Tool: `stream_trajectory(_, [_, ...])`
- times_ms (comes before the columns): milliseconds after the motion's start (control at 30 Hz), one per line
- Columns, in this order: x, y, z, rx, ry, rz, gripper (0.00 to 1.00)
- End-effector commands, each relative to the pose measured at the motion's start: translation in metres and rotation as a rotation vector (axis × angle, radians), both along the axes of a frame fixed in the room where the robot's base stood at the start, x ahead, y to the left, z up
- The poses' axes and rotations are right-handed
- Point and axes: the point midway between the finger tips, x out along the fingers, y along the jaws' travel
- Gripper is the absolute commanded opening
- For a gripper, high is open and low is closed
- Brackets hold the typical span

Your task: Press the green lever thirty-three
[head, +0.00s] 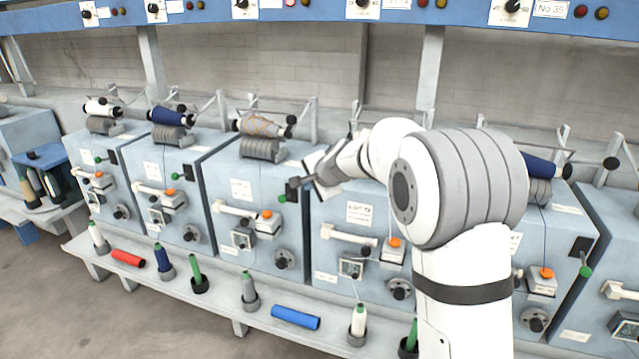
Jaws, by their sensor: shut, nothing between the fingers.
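My gripper (293,185) is shut and empty. It is in front of the upper right part of the third machine (226,185) from the left, close to its front face. A green lever (585,271) shows on a machine at the right, with a dark plate above it. Smaller green levers show on the first machine (98,160) and the second machine (175,176) at the left. I cannot read which lever is thirty-three; one rail label (551,9) seems to read No 35.
A blue rail (450,14) with knobs and buttons runs across the top. Orange buttons (267,214) and white handles (235,209) stick out from the machines. A grey ledge (222,308) below carries spools, a red tube (128,258) and a blue tube (295,318). My arm hides much at the right.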

Motion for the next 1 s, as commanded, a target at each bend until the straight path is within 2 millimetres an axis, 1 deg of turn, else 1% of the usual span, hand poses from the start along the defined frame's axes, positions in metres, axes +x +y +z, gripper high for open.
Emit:
stream_trajectory(33, [0.008, 0.005, -0.008, -0.002, 0.003, 0.001, 0.00])
stream_trajectory(100, [0.018, 0.011, -0.018, -0.001, 0.003, 0.002, 0.00])
stream_trajectory(233, [0.035, 0.020, -0.034, -0.001, 0.002, 0.001, 0.00])
stream_trajectory(400, [0.036, 0.042, -0.046, 0.000, 0.000, 0.003, 0.00])
stream_trajectory(533, [0.037, 0.051, -0.052, -0.001, 0.000, 0.002, 0.00])
stream_trajectory(900, [0.037, 0.054, -0.054, -0.001, -0.001, 0.001, 0.00])
stream_trajectory(933, [0.038, 0.028, -0.054, 0.000, 0.001, -0.007, 0.00])
stream_trajectory(1000, [0.038, 0.042, -0.055, -0.001, -0.001, 0.000, 0.00])
